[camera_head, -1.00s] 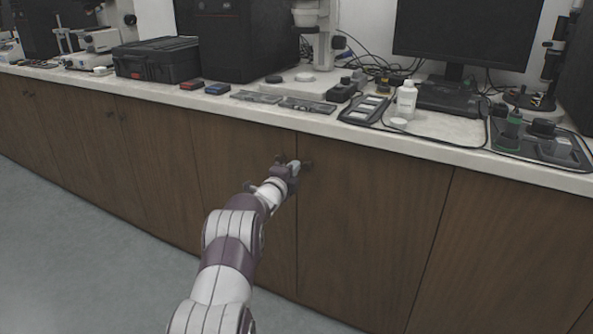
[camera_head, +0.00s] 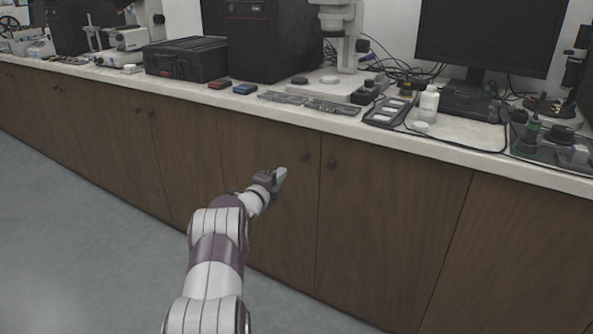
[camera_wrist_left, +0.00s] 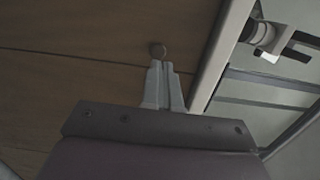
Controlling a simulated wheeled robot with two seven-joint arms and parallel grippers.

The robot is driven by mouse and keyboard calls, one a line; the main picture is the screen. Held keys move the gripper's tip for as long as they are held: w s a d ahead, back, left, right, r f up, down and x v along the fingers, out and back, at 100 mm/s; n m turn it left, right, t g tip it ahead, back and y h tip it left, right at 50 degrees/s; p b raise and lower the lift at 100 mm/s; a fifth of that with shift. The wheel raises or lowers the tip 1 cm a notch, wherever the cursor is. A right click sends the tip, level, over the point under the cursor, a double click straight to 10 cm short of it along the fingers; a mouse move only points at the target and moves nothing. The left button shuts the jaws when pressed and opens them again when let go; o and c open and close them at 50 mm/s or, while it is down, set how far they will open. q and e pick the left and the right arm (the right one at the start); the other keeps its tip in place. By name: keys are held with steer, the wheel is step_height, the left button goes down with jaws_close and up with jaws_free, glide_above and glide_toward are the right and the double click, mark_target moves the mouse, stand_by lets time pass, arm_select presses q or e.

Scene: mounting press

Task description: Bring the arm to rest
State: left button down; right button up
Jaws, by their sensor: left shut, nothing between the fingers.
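My left arm comes up from the bottom of the head view, and its gripper (camera_head: 281,174) is in front of the wooden cabinet doors (camera_head: 390,220), below the counter edge. In the left wrist view the two pale fingers (camera_wrist_left: 163,88) are together with nothing between them. My right gripper is in neither view.
The light counter (camera_head: 455,148) runs above the gripper. It carries a black case (camera_head: 186,60), a white bottle (camera_head: 428,103), a monitor (camera_head: 490,38), a microscope (camera_head: 342,35) and small trays. The grey floor (camera_head: 70,250) at left is clear.

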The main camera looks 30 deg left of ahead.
arm_select(q)
steer(key=s+f+n+g+y, duration=0.2)
steer(key=s+f+n+g, duration=0.75)
steer(key=f+n, duration=0.35)
steer(key=s+d+r+n+g+h, duration=0.2)
steer(key=s+d+g, duration=0.2)
steer(key=s+d, duration=1.1)
steer(key=s+d+r+n+g+h, duration=0.15)
steer(key=s+d+g, duration=0.25)
steer(key=s+d, duration=1.1)
steer(key=w+d+r+p, duration=0.1)
steer(key=r+p, duration=1.7)
steer(key=r, duration=0.1)
steer(key=w+d+r+p, duration=0.1)
steer(key=d+r+p, duration=0.1)
steer(key=r+p, duration=1.7)
steer(key=shift+w+t, duration=0.35)
steer(key=shift+w, duration=0.05)
